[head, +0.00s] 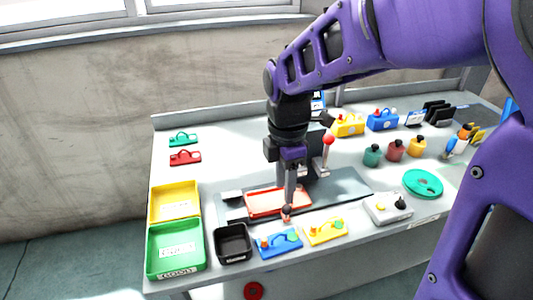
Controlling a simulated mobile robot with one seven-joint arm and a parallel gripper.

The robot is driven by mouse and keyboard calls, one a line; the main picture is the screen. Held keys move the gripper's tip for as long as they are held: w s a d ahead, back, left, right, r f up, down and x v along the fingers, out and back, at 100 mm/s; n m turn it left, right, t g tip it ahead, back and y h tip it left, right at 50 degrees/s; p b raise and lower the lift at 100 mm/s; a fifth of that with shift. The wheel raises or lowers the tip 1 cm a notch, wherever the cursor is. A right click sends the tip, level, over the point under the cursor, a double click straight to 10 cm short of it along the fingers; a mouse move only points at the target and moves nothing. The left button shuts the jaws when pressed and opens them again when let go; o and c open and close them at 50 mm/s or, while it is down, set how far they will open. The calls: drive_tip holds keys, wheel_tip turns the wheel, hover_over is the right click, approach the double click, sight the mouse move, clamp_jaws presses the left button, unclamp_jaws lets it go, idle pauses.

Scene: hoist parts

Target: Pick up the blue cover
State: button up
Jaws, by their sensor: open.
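Two blue parts could be the blue cover, and I cannot tell which is meant. One blue part (279,243) with small coloured knobs lies at the table's front edge, left of a similar yellow part (326,231). Another blue part (382,121) stands at the back right, beside a yellow one (349,126). My gripper (288,205) points down over the orange-red tray (265,203), behind the front blue part and apart from it. It is open; I see nothing held. Its fingers overlap in this view, and my arm hides some of the table's middle.
A yellow bin (172,185), a green bin (153,262) and a black bin (218,246) stand at the left front. A lever with a red knob (328,140) rises right of my gripper. A green disc (423,183) and grey box (388,208) sit at right.

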drive_tip(key=b, duration=0.3)
hover_over(279, 235)
wheel_tip(279, 235, down, 12)
drive_tip(key=shift+s+r, duration=0.1)
drive_tip(key=shift+r, duration=0.1)
drive_tip(key=shift+w+f+b, duration=0.15)
drive_tip(key=shift+f+b, duration=0.3)
drive_tip(key=shift+f, duration=1.1)
drive_tip(key=shift+w+f+b, duration=0.15)
drive_tip(key=shift+f+b, duration=0.3)
drive_tip(key=shift+f, duration=1.1)
clamp_jaws()
